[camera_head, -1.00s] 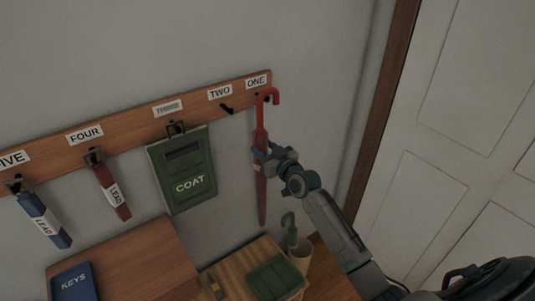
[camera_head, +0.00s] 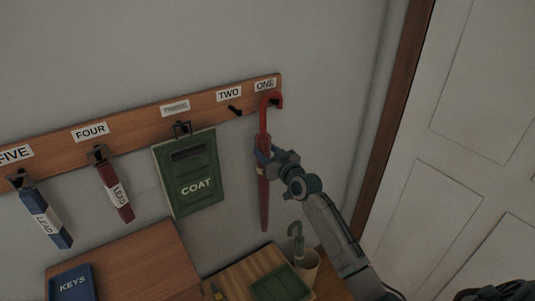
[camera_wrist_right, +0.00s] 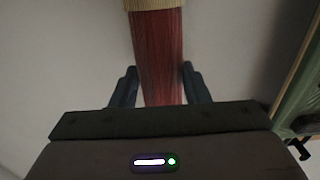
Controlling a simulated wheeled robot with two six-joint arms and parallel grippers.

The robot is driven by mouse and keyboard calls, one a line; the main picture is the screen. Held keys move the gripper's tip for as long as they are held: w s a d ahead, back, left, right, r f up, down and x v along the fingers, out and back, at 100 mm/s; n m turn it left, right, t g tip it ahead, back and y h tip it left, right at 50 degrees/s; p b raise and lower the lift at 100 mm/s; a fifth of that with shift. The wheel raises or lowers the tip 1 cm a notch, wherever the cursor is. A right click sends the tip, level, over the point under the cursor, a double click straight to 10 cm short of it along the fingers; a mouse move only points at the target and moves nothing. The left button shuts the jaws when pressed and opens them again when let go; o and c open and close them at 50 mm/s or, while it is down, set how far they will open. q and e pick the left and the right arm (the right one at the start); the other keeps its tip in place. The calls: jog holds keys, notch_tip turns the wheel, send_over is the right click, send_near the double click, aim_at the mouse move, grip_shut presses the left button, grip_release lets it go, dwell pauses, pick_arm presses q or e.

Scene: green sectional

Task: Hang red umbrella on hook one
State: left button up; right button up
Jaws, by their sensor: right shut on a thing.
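The red umbrella (camera_head: 263,200) hangs upright in front of the wall, its crook handle at the top. The crook is at the right end of the wooden hook rail (camera_head: 60,145), just below the label ONE (camera_head: 265,85). Hook one is mostly hidden by the crook, so I cannot tell whether the crook rests on it. My right gripper (camera_head: 264,157) is shut on the umbrella's shaft below the handle. In the right wrist view the red shaft (camera_wrist_right: 158,50) runs between the two fingers, with a tan band above. My left gripper is out of view.
Hook two (camera_head: 235,110) is empty. A green COAT board (camera_head: 188,170), a red lead (camera_head: 115,192) and a blue lead (camera_head: 46,218) hang further left. Below are a wooden cabinet (camera_head: 135,260) and a pot (camera_head: 307,268) holding a green umbrella. A white door (camera_head: 465,130) stands right.

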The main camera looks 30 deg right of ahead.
jog(key=shift+r, duration=0.1)
dwell(0.3)
jog(key=o, duration=1)
jog(key=shift+s, duration=0.1)
jog(key=s+d+b, duration=0.1)
jog(key=s, duration=0.9)
jog(key=shift+s+d, duration=0.25)
jog(key=shift+s, duration=0.05)
